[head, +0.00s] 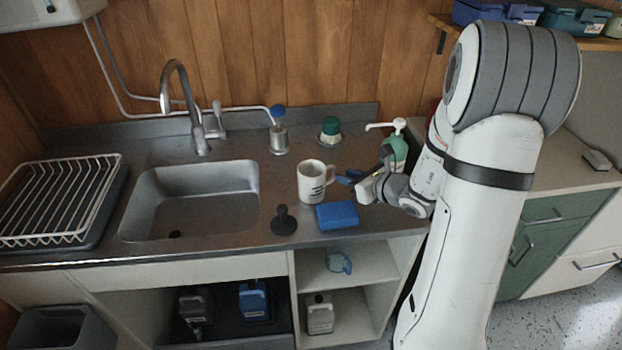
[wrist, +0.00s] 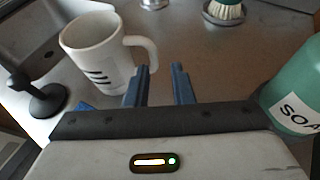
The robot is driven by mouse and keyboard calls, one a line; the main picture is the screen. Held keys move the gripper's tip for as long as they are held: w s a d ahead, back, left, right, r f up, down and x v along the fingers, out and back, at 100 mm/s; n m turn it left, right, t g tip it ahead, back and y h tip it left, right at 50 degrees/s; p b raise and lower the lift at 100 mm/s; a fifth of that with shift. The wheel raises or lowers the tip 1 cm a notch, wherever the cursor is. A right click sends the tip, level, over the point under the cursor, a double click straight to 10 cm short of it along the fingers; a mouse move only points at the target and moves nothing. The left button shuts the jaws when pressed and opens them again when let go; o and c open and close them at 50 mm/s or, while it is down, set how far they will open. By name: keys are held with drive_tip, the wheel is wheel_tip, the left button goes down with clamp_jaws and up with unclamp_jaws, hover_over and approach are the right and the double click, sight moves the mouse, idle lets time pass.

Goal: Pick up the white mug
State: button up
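The white mug (head: 312,181) with dark stripes stands upright on the metal counter, right of the sink, its handle pointing right. In the wrist view the mug (wrist: 97,52) is at the upper left, its handle near my left finger. My gripper (head: 345,178) is just right of the mug, beside the handle. In the wrist view its two blue fingers (wrist: 160,82) stand apart with nothing between them. I cannot tell whether a finger touches the handle.
A blue sponge (head: 337,216) and a black plunger-like stopper (head: 284,220) lie in front of the mug. A green soap bottle (wrist: 293,90) stands close on my gripper's right. A green-topped brush (head: 330,130) is behind. The sink (head: 190,200) is left.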

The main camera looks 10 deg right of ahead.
sight(335, 172)
drive_tip(key=x, duration=0.4)
drive_tip(key=p+x, duration=0.1)
drive_tip(key=x, duration=0.2)
drive_tip(key=shift+s+a+r, duration=0.1)
drive_tip(key=shift+a+r, duration=0.25)
drive_tip(key=shift+c, duration=0.5)
clamp_jaws()
